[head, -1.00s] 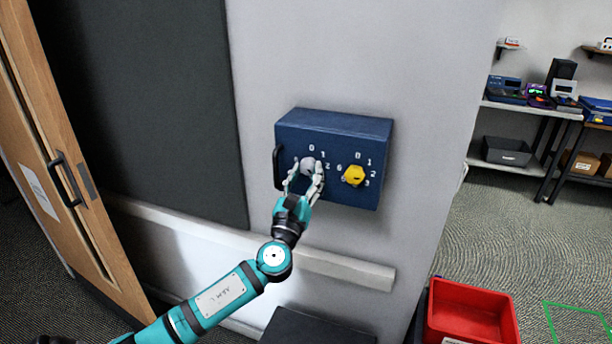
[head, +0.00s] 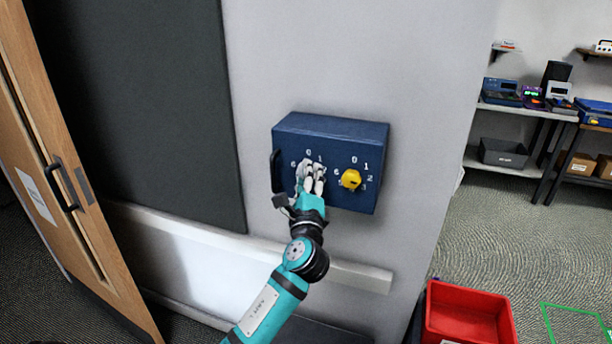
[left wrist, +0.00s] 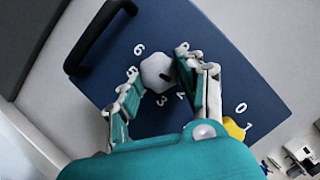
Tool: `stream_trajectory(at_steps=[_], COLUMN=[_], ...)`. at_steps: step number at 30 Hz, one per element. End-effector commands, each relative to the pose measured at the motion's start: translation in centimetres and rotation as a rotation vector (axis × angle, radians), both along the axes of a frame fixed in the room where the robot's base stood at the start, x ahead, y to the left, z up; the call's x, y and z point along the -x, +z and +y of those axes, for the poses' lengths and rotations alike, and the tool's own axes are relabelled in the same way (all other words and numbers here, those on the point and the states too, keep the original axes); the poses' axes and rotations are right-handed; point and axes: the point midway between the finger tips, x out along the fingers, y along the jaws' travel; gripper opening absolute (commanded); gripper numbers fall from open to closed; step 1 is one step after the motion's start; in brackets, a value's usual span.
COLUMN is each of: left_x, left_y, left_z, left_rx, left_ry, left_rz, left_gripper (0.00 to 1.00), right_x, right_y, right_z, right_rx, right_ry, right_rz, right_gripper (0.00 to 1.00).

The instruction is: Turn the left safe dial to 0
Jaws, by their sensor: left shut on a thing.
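The blue safe (head: 330,125) is on the pale wall, with a black handle (head: 277,172) at its left. The left dial (left wrist: 156,72) is a pale faceted knob with a short dark mark, ringed by white numbers. My left gripper (head: 309,168) hides most of it in the head view. In the left wrist view my gripper's fingers (left wrist: 160,82) are on both sides of the dial, shut on it. The mark points right in that view; I cannot tell exactly which number it meets. The yellow right dial (head: 351,179) is apart from my gripper. My right gripper is not in view.
A wooden door (head: 62,190) and a dark wall panel (head: 150,110) are on the left. A ledge (head: 345,272) runs along the wall below the safe. A red bin (head: 465,312) is at lower right, and shelves with equipment stand at the far right.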

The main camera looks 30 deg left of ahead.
Motion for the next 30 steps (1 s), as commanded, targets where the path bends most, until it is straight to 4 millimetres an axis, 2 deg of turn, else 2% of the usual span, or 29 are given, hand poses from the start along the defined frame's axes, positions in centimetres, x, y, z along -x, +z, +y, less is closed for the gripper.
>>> stream_trajectory(at_steps=[14,30], left_x=[0.0,0.0], left_y=[0.9,1.5], left_z=[-0.1,0.1], left_rx=[0.445,0.937], left_ry=[0.003,0.003], left_rz=[-0.108,-0.226], left_gripper=[0.06,0.06], right_x=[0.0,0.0], right_y=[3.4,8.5], right_z=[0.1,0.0], right_rx=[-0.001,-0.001], right_ry=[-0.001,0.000], right_rz=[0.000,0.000], right_gripper=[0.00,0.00])
